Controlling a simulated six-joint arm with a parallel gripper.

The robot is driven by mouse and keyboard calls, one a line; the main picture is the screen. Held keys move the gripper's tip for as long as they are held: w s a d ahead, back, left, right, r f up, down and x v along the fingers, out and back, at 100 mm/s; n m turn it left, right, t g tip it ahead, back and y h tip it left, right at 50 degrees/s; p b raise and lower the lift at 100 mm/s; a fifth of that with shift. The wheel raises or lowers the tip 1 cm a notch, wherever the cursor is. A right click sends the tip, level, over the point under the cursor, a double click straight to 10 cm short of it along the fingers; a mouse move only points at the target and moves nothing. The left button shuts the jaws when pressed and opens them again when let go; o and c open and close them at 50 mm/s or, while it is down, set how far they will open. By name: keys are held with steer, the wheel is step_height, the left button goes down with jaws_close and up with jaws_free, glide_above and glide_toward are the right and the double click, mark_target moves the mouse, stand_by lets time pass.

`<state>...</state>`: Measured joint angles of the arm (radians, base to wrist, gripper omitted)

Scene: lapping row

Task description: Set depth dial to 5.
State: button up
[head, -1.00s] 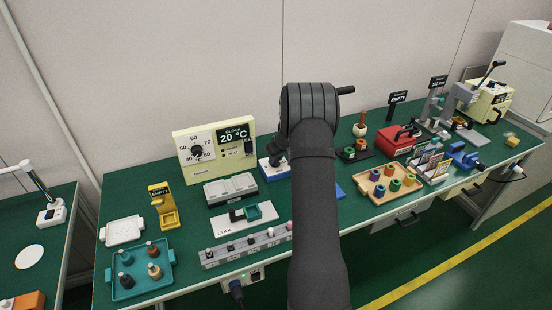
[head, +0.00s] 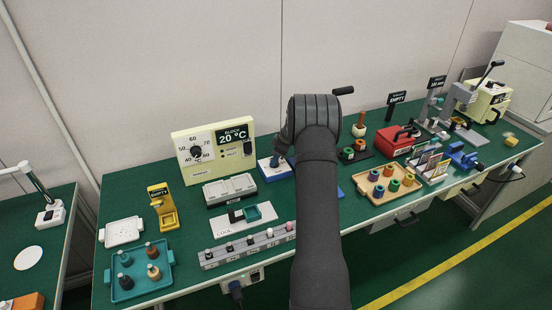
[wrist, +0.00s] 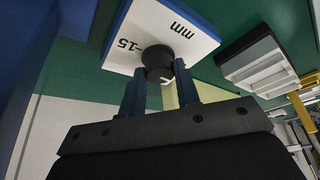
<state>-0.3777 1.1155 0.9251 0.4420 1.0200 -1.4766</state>
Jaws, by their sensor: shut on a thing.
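The depth dial shows in the wrist view as a black round knob (wrist: 158,56) on a white plate (wrist: 185,22) marked "mm" and "-15". A small white mark shows on the knob; the number it points at cannot be read. My gripper (wrist: 160,82) is shut on the knob, one finger on each side. A blue unit with a white face (head: 275,166) shows partly beside my arm there.
A cream heater box with its own dial (head: 213,150) stands to the left. A grey block (head: 230,190) and a rack of knobbed pieces (head: 247,247) are nearby. A wooden tray of coloured rings (head: 376,199) and a red case (head: 396,143) stand to the right.

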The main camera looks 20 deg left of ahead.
stand_by(0.4)
steer(key=o, duration=1)
steer(key=shift+c, duration=0.2)
steer(key=m+t, duration=0.1)
steer(key=m, duration=0.1)
steer(key=m+t, duration=0.1)
steer(key=m, duration=0.1)
steer(key=shift+s+m, duration=0.2)
steer(key=shift+m, duration=0.2)
steer(key=m+t+h, duration=0.1)
steer(key=m, duration=0.3)
steer(key=shift+s+a, duration=0.1)
steer(key=shift+r+m+t, duration=0.3)
steer(key=shift+r+m, duration=0.1)
steer(key=s+d+r+n+h, duration=0.1)
steer(key=s+r+n, duration=0.3)
steer(key=r, duration=0.9)
steer(key=s+d+r+n+t+h, duration=0.1)
steer(key=s+r+n, duration=0.4)
steer(key=r, duration=0.8)
steer(key=shift+s+d+r, duration=0.3)
steer(key=shift+s+d, duration=0.1)
steer(key=shift+s, duration=0.4)
